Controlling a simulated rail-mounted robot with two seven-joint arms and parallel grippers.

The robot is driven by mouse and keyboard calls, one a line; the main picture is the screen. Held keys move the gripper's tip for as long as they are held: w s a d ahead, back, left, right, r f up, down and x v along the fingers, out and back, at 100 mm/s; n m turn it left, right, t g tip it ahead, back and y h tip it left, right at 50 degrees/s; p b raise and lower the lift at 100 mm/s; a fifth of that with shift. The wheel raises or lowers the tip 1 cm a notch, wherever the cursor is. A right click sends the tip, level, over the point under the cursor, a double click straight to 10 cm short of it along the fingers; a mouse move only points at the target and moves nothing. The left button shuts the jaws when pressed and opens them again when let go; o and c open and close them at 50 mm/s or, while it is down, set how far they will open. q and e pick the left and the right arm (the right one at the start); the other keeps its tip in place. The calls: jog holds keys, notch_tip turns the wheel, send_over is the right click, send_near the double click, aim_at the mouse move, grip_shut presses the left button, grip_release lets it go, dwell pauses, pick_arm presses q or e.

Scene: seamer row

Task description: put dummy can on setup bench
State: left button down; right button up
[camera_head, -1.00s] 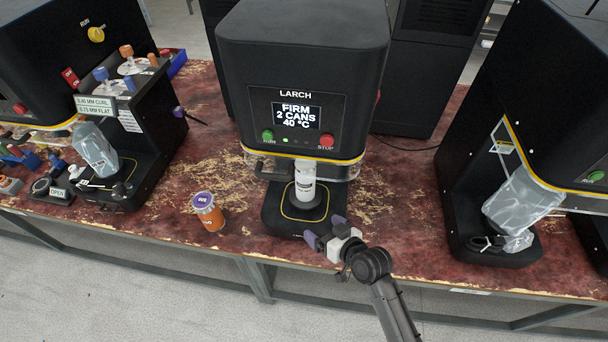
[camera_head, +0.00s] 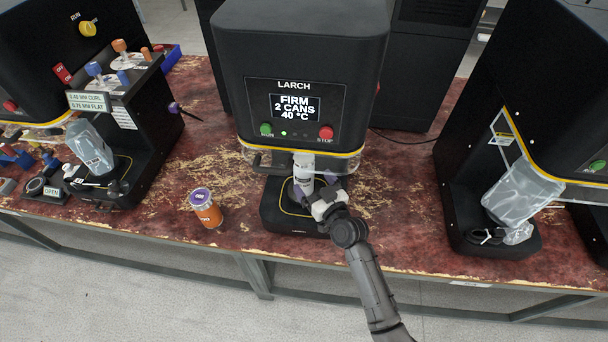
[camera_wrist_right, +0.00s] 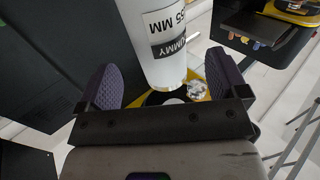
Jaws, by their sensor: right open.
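The dummy can is a white cylinder (camera_head: 303,172) standing upright in the LARCH machine (camera_head: 300,80), below its head and above the black base (camera_head: 283,217). In the right wrist view the can (camera_wrist_right: 165,45) shows a black band reading "DUMMY" and "55 MM". My right gripper (camera_head: 316,185) is open in front of the can. In the right wrist view its purple finger pads (camera_wrist_right: 165,82) stand on either side of the can's near part, with gaps visible. The gripper hides part of the can in the head view. My left gripper is not in view. I cannot tell which surface is the setup bench.
An orange can with a purple lid (camera_head: 206,208) stands left of the LARCH machine on the worn red bench (camera_head: 400,200). A black machine with knobs (camera_head: 110,110) is at left. Another machine with a clear plastic bag (camera_head: 520,195) is at right.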

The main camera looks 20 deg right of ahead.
aim_at(309, 177)
jog(key=shift+w+a+b, duration=0.15)
jog(key=shift+w, duration=0.75)
jog(key=shift+w+a+b, duration=0.2)
jog(key=shift+w, duration=0.7)
jog(key=shift+w+a+b, duration=0.15)
jog(key=shift+w, duration=0.9)
jog(key=shift+r, duration=0.1)
jog(key=c, duration=1.2)
